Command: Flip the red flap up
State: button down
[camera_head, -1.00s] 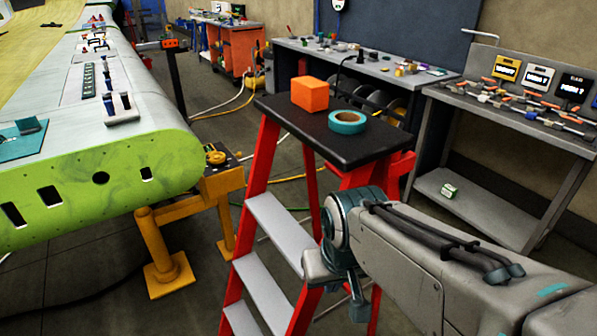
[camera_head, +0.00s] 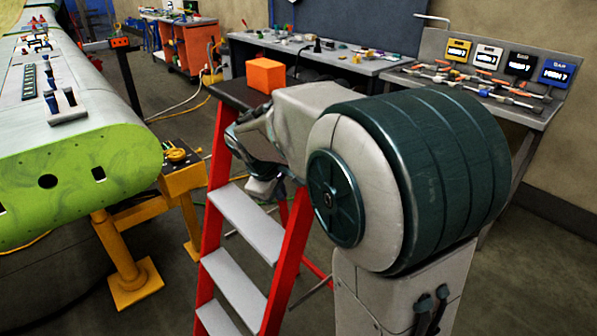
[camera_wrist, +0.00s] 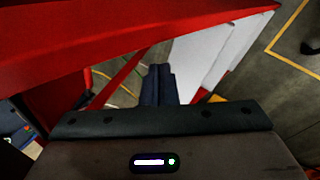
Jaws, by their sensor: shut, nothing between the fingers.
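In the wrist view a broad red panel or rail (camera_wrist: 130,38) crosses the top of the picture, close to my gripper. My arm hides that side of the ladder, and my fingertips cannot be made out there.
An orange block (camera_head: 265,75) sits on the ladder's black top (camera_head: 232,95). The green-ended wing (camera_head: 75,180) and its yellow stand (camera_head: 130,265) are at left. A grey workbench (camera_head: 330,60) and a bench with labelled displays (camera_head: 490,95) stand behind.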

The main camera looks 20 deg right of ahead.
jog(key=w+d+f+n+h, duration=0.3)
jog(key=w+f+n+h, duration=0.1)
jog(key=w+n, duration=0.3)
jog(key=w+d+f+n+h+p, duration=0.1)
jog(key=w+d+f+n+h, duration=0.2)
jog(key=w+f+n, duration=0.4)
jog(key=w+h, duration=0.1)
jog(key=w, duration=0.3)
jog(key=shift+f+t, duration=0.2)
jog(key=shift+t, duration=0.2)
jog(key=d+r+p+x, duration=0.1)
jog(key=r+x, duration=0.1)
jog(key=x, duration=1)
jog(key=shift+w+d+p, duration=0.3)
jog(key=shift+d, duration=0.1)
jog(key=shift+d+r, duration=0.1)
